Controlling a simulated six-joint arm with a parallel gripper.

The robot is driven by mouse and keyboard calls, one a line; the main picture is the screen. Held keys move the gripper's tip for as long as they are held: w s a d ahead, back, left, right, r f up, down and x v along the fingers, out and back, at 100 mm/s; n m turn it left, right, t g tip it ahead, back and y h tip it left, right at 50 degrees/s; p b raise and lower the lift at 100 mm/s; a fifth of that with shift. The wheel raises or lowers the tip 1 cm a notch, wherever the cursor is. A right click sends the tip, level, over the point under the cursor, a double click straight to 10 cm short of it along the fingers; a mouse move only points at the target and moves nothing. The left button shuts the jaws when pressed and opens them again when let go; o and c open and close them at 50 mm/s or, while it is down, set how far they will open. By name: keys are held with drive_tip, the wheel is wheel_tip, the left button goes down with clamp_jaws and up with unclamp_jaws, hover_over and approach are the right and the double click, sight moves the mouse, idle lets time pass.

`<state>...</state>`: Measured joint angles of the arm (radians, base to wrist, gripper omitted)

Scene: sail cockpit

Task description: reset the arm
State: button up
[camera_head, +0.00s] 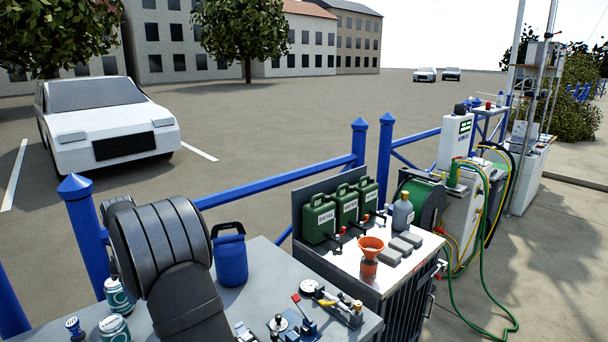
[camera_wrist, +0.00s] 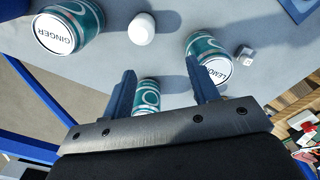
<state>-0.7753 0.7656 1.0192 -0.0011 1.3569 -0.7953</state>
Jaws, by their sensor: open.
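My gripper (camera_wrist: 160,66) is in the wrist view, its two blue fingers apart over a grey table. A teal can (camera_wrist: 147,95) shows between the fingers, partly hidden by the gripper body; I cannot tell how far below them it is. No contact shows. A can marked GINGER (camera_wrist: 68,28) lies up and to the left, and one marked LEMON (camera_wrist: 208,58) is close by the right finger. In the head view my dark arm stands over the table's left end, and my gripper cannot be seen there.
A white rounded object (camera_wrist: 141,28) and a small pale cube (camera_wrist: 244,54) lie near the cans. In the head view, a blue jug (camera_head: 230,258) stands right of my arm, with small tools (camera_head: 300,320) in front. Green diesel cans (camera_head: 319,218) and an orange funnel (camera_head: 370,252) stand farther right.

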drive_tip(key=s+d+f, duration=0.1)
drive_tip(key=s+d, duration=0.3)
drive_tip(key=d, duration=1)
drive_tip(key=s+d, duration=0.4)
drive_tip(key=d, duration=1.1)
drive_tip(key=shift+s+a+f, duration=0.1)
drive_tip(key=shift+a+f, duration=0.3)
drive_tip(key=shift+a, duration=0.25)
drive_tip(key=shift+w+a+f, duration=0.1)
drive_tip(key=shift+a+f, duration=0.25)
drive_tip(key=shift+a, duration=0.3)
drive_tip(key=shift+s+a+f, duration=0.1)
drive_tip(key=shift+a+f, duration=0.3)
drive_tip(key=shift+a, duration=0.25)
